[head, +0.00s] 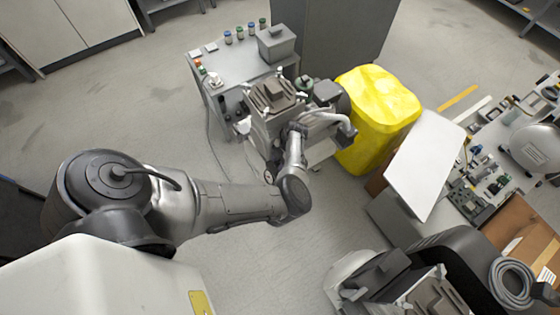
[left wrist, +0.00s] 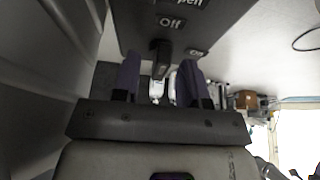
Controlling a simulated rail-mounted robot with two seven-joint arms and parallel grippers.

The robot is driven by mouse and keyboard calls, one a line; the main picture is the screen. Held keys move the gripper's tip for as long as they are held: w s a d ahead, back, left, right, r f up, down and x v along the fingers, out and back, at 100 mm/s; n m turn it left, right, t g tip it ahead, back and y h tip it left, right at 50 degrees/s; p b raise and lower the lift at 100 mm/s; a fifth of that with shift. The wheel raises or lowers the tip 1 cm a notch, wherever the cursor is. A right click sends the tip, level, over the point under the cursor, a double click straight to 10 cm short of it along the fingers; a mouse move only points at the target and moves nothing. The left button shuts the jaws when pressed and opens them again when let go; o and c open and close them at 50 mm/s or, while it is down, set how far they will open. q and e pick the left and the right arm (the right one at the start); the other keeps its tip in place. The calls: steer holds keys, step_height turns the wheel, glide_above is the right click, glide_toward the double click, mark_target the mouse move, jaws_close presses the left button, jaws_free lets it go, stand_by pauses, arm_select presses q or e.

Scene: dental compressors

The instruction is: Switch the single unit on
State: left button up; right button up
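In the left wrist view a dark panel (left wrist: 205,22) carries white lettering, with an "Off" label (left wrist: 170,23) and an "On" label (left wrist: 197,53) lower to its right. A black switch handle (left wrist: 161,50) sticks out below "Off". My left gripper (left wrist: 160,68) has its two fingers apart, one on each side of the handle; I cannot tell whether they touch it. In the head view my left gripper body (head: 272,95) is at the front of a grey unit (head: 232,70), and its fingertips are hidden. My right gripper (head: 430,298) is cut off at the bottom edge, its fingers unclear.
A yellow bin (head: 377,105) stands right of the left gripper. A white board (head: 424,160) and a cluttered bench (head: 490,165) are farther right. Small bottles (head: 245,32) and a grey box (head: 276,42) sit on the unit's top. Open floor (head: 130,100) lies to the left.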

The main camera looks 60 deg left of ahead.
arm_select(q)
jaws_close()
stand_by(0.3)
